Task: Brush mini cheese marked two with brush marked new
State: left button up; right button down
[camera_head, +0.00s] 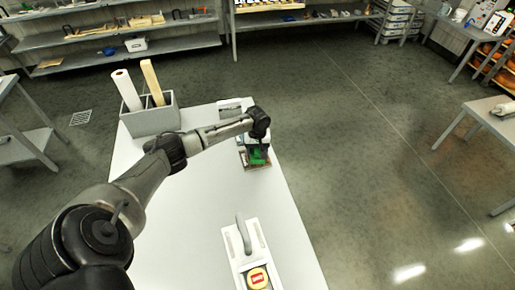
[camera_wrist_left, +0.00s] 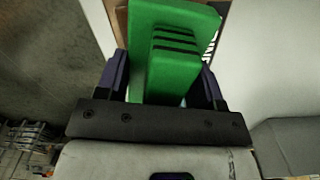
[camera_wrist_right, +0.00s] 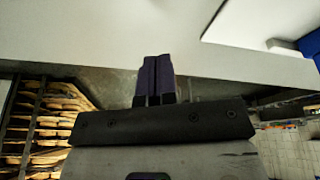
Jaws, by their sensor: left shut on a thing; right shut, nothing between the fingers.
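My left gripper (camera_head: 257,146) is shut on a green block-like brush (camera_wrist_left: 175,60), seen close up between its fingers in the left wrist view. The brush also shows green in the head view (camera_head: 259,155), at or just above a small brown box (camera_head: 246,160) near the table's right edge. I cannot tell whether it touches the box, and no mark on the brush is readable. A small yellow cheese with a red label (camera_head: 258,279) lies on a white board (camera_head: 238,262) at the near end; its mark is unreadable. My right gripper (camera_wrist_right: 156,80) is shut and empty in the right wrist view.
The white table (camera_head: 190,225) is mostly bare between the box and the board. A grey handle-like thing (camera_head: 243,234) lies on the board. A grey bin (camera_head: 150,122) holding a white roll and a wooden piece stands at the far left. A small light box (camera_head: 229,106) sits behind my gripper.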

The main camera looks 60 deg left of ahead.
pick_arm(q)
jog(key=shift+r+p, duration=2.25)
jog(key=shift+p, duration=0.3)
notch_tip(320, 180, up, 2)
jog(key=p, duration=0.3)
jog(key=shift+r, duration=0.25)
